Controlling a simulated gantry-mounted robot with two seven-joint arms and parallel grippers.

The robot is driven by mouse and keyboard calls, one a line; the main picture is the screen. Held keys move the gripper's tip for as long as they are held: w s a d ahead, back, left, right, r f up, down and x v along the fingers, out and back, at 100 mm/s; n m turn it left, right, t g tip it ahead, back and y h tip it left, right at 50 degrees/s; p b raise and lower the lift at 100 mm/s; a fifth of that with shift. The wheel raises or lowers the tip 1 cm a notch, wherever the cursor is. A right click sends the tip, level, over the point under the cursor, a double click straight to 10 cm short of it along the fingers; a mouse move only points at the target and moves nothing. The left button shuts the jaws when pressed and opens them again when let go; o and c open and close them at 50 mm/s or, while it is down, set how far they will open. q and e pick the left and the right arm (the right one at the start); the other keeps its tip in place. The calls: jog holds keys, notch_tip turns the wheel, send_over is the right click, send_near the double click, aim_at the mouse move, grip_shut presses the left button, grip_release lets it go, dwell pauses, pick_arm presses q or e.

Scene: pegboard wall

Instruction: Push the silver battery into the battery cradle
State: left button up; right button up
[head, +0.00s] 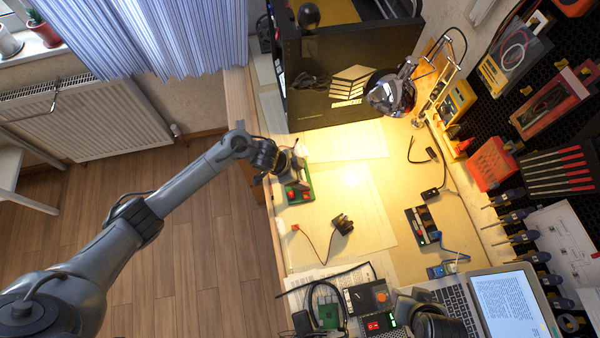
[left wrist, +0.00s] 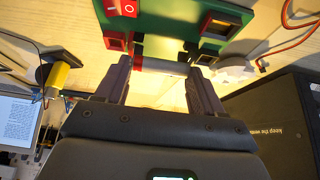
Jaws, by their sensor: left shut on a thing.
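The green board (head: 305,187) with red parts lies at the table's left edge in the head view. In the left wrist view the green board (left wrist: 170,27) fills the top, with a red switch (left wrist: 122,8). The silver battery (left wrist: 166,67) is a grey cylinder lying crosswise between my left fingertips, right by the board's edge. My left gripper (left wrist: 162,74) is shut on it; it also shows beside the board in the head view (head: 280,162). The battery cradle is not clearly visible, and I cannot tell whether the battery touches it. My right gripper is not seen.
A black battery-like block (head: 343,224) with red and black wires lies on the sheets nearby. A large black box (head: 340,80) stands behind the board. A lamp (head: 390,97) hangs over the table. A laptop (head: 500,300) and electronics crowd the front. The middle sheets are mostly clear.

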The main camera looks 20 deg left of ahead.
pick_arm(q)
jog(key=shift+p, duration=0.35)
dwell(0.5)
jog(key=shift+f, duration=0.25)
dwell(0.5)
jog(key=o, duration=1.1)
jog(key=shift+r, duration=0.15)
jog(key=shift+r+p, duration=1.05)
jog(key=shift+p, duration=0.1)
jog(key=shift+r+p, duration=1.35)
jog(key=shift+p, duration=0.2)
